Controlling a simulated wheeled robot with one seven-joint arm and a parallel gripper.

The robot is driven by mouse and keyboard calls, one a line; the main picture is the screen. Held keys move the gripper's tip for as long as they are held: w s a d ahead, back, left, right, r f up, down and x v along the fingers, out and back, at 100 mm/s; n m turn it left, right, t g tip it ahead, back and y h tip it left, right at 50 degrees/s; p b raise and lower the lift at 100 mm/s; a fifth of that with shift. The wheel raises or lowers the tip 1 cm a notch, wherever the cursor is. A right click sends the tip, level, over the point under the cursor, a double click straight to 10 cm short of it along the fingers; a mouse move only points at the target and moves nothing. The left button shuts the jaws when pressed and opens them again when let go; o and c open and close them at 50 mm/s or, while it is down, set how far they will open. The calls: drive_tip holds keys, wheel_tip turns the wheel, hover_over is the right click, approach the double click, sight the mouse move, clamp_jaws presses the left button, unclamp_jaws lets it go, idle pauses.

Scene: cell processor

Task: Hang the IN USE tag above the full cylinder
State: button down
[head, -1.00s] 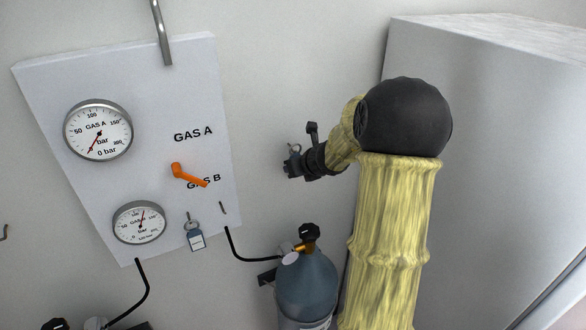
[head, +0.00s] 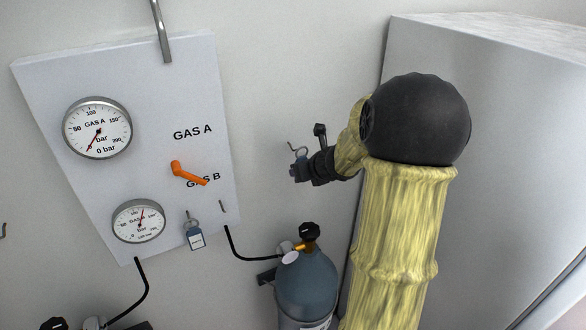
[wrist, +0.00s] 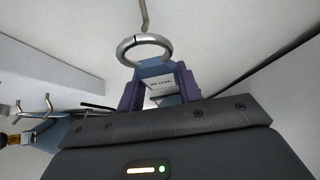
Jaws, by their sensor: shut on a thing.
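My gripper (head: 298,170) is shut on a tag (wrist: 160,84) with a blue edge and pale label; the print is too small to read surely. The tag's metal ring (wrist: 145,48) stands up beyond the purple fingers in the wrist view. A wall hook (wrist: 144,14) shows just past the ring; whether they touch I cannot tell. In the head view this hook (head: 291,145) shows beside the gripper, above the right blue-grey cylinder (head: 306,283). Only the valve of a left cylinder (head: 53,324) shows. The GAS A gauge (head: 97,128) reads about 0; the GAS B gauge (head: 138,221) reads higher.
An orange handle (head: 188,174) points toward GAS B. Another wall hook (head: 3,230) is at the far left. A large grey cabinet (head: 480,130) stands right of my arm.

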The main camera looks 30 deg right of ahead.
drive_tip(key=s, duration=0.4)
drive_tip(key=shift+s+b, duration=0.1)
drive_tip(key=shift+b, duration=0.25)
idle(1.3)
